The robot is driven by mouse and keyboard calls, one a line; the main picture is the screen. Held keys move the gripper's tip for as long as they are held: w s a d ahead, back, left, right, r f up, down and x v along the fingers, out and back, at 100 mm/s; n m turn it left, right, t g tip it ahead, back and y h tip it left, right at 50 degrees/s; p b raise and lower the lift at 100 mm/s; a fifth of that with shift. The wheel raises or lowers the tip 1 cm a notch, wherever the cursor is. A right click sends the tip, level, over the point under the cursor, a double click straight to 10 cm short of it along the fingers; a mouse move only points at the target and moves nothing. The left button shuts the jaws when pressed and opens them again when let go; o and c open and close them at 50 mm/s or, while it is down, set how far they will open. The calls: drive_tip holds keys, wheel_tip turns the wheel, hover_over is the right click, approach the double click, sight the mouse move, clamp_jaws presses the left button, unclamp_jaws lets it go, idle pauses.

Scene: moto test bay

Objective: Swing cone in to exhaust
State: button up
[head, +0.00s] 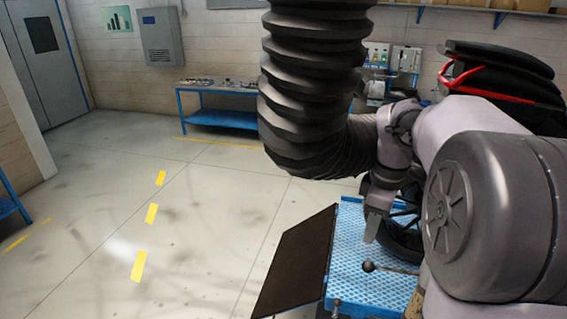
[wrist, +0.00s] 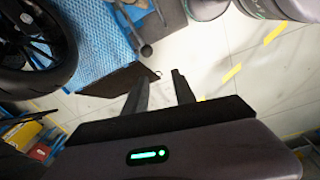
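A thick black corrugated hose (head: 315,90) hangs from the top of the head view and bends right, passing behind my arm. Its end, and any cone on it, is hidden there. My gripper (head: 372,232) points down above the blue bike platform (head: 365,291). In the wrist view my gripper (wrist: 159,76) has its two fingers apart with nothing between them. The motorcycle (head: 497,80) is at the right, mostly covered by my arm. Its wheel also shows at the left of the wrist view (wrist: 66,62). I cannot make out the exhaust.
A lever with a dark ball (head: 368,267) stands on the platform below my gripper. A black ramp plate (head: 295,262) slopes off the platform's left side. A blue workbench (head: 220,119) stands by the back wall. The floor at left is clear, with yellow marks.

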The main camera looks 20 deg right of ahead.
drive_tip(key=d+r+n+g+p, duration=0.1)
drive_tip(key=d+r+n+p, duration=0.2)
drive_tip(key=d, duration=0.5)
drive_tip(key=f, duration=1.2)
drive_tip(key=a+f, duration=0.1)
drive_tip(key=f, duration=0.5)
drive_tip(key=shift+w+f+b, duration=0.1)
drive_tip(key=shift+w+b, duration=0.1)
drive_tip(key=shift+b, duration=0.2)
drive_tip(key=shift+c, duration=0.4)
clamp_jaws()
